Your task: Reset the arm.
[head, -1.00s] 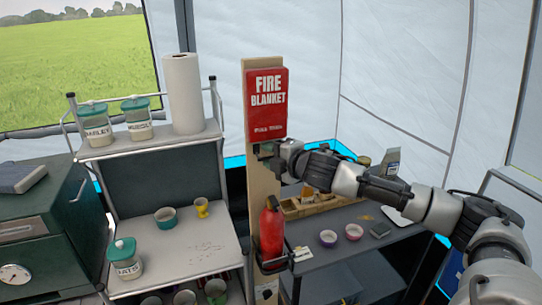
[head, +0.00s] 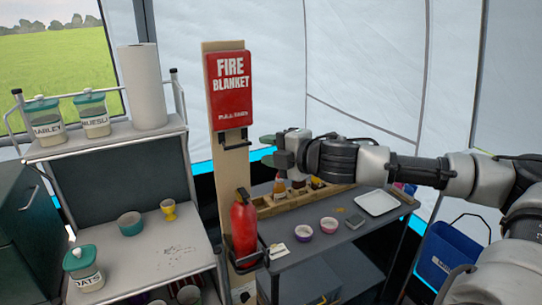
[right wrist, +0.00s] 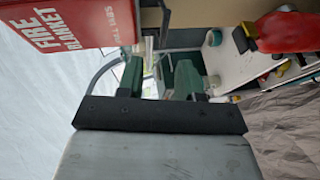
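My right gripper (head: 275,152) is in the air, right of the wooden post and just right of the fire blanket box (head: 230,84). In the right wrist view, its two green-padded fingers (right wrist: 160,80) stand apart with nothing between them. The red box is mounted on the post, and a dark handle (head: 236,139) shows at its lower edge, apart from the gripper. The right arm reaches in from the right edge. My left gripper is not in view.
A red fire extinguisher (head: 243,228) hangs low on the post (head: 208,130). A shelf unit (head: 100,142) with jars stands left. A dark table (head: 330,240) with bowls, bottles and a white tray (head: 377,202) lies below the arm. A blue bin (head: 446,252) stands right.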

